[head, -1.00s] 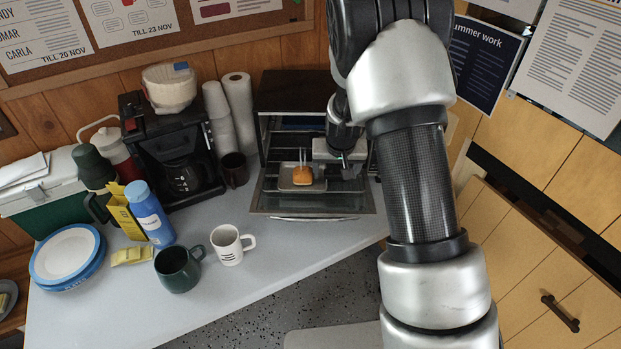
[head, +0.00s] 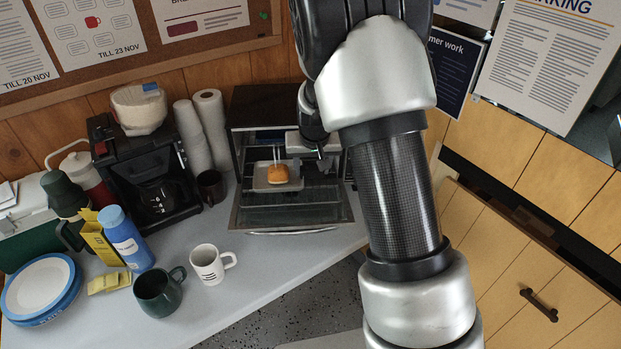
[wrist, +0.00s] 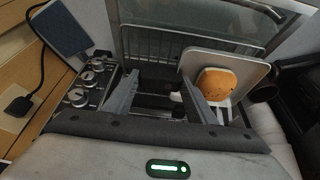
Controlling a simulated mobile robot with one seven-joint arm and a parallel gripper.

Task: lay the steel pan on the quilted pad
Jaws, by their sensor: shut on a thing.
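The steel pan (head: 261,185) is a small square tray carrying an orange-brown bun (head: 278,173). It is at the mouth of the open toaster oven (head: 240,190), above the wire rack. In the wrist view the pan (wrist: 247,73) is right of my fingers, and the bun (wrist: 214,83) sits on it. My gripper (wrist: 160,98) is shut on the pan at its side; the exact grip point is dark and partly hidden by the fingers. In the head view my gripper (head: 318,152) is just right of the bun. I cannot make out a quilted pad.
The oven's glass door hangs open. A white mug (head: 207,264), green mug (head: 158,297), blue bottle (head: 127,240) and plates (head: 40,288) stand on the table.

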